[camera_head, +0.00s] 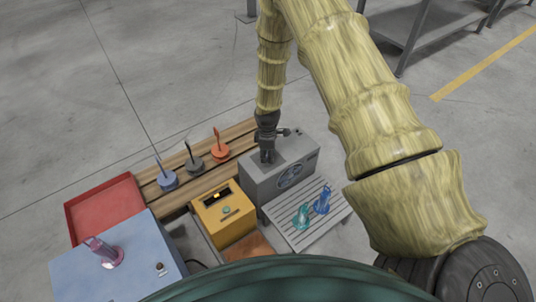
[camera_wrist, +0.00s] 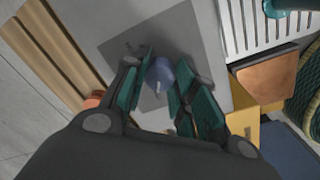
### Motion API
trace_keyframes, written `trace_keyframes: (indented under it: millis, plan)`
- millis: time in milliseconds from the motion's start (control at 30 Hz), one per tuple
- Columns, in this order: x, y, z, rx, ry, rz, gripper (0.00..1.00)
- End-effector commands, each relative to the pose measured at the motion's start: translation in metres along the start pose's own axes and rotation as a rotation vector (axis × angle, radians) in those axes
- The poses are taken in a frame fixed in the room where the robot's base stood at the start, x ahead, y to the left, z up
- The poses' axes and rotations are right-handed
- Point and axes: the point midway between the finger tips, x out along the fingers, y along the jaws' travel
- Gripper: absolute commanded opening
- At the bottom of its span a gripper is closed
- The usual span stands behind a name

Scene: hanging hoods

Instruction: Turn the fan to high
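My gripper (camera_head: 267,157) points down over the box top and hides the knob in the head view. In the wrist view my gripper (camera_wrist: 163,85) has its green-padded fingers apart, one on each side of the knob. I cannot tell whether they touch it.
A yellow box (camera_head: 228,228) stands just in front of the fan. Blue, dark and orange-red upright handles (camera_head: 219,148) stand on wooden slats to the left. A white slatted rack (camera_head: 325,220) holds teal and blue pieces. A red tray (camera_head: 100,208) and blue box (camera_head: 130,262) are farther left.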

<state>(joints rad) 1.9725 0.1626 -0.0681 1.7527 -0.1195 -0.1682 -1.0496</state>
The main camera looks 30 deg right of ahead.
Motion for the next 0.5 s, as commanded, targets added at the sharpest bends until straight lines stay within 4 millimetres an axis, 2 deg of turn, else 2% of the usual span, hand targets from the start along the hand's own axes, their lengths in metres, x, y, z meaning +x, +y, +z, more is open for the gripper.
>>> trace_keyframes:
  millis: [267, 500]
  plan:
    - [-0.001, -0.0004, 0.0001, 0.022, -0.002, -0.001, 0.04]
    - [-0.0033, 0.0002, 0.0001, 0.131, -0.008, 0.0, 0.04]
